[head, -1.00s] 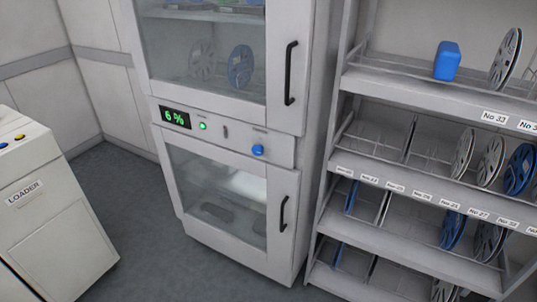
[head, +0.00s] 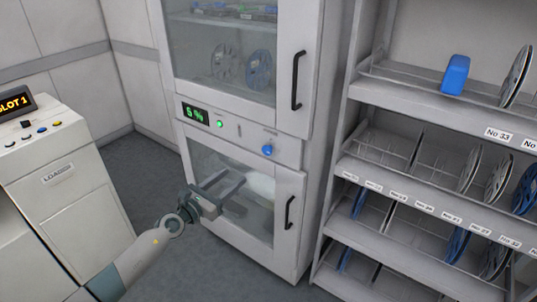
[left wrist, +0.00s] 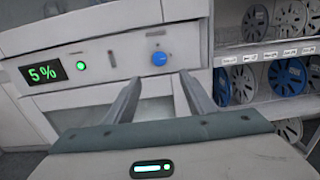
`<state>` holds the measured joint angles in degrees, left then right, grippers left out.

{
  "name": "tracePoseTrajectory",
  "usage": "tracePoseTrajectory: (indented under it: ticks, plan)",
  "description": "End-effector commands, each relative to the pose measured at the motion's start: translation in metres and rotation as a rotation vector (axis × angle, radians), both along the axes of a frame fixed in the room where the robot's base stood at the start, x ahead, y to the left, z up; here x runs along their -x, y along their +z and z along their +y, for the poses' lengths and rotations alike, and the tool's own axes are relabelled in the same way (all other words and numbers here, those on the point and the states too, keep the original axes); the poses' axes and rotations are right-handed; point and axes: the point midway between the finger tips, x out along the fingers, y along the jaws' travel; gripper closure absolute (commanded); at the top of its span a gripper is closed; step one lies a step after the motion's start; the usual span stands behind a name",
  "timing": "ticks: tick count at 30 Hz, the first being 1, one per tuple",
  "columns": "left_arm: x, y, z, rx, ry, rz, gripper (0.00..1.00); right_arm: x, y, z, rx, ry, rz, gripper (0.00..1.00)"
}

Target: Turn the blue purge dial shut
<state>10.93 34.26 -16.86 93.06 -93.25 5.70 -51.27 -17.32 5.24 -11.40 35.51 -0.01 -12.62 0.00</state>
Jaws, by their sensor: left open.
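The blue purge dial (head: 267,150) is a small round knob on the cabinet's control strip, between the upper and lower glass doors. It also shows in the left wrist view (left wrist: 159,58), just beyond and above the fingertips. My left gripper (head: 233,183) is open and empty in front of the lower door, below and left of the dial and apart from it. In the left wrist view its two fingers (left wrist: 158,83) point at the strip. My right gripper is not in view.
The control strip has a green display (head: 195,114) reading 5 % and a green lamp (head: 220,124). The doors carry black handles (head: 297,80). A reel rack (head: 425,98) stands close on the right, and a loader (head: 70,190) on the left.

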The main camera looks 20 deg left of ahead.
Motion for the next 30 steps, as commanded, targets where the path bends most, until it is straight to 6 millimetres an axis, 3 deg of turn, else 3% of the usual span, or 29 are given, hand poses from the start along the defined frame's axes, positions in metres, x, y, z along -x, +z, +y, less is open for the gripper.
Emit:
tracePoseTrajectory:
  ticks: [9, 14, 20, 30]
  plan:
    - [-0.002, -0.001, 0.000, 0.005, 0.002, 0.003, 0.51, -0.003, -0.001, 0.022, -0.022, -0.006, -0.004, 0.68]
    - [-0.009, -0.002, -0.003, 0.008, 0.002, 0.004, 0.51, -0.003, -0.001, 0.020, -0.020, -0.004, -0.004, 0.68]
    - [-0.030, -0.001, -0.010, 0.009, 0.002, 0.002, 0.51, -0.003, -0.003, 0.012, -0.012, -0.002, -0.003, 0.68]
    - [-0.084, -0.002, -0.030, 0.011, 0.003, 0.003, 0.51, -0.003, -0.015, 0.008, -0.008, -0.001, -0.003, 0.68]
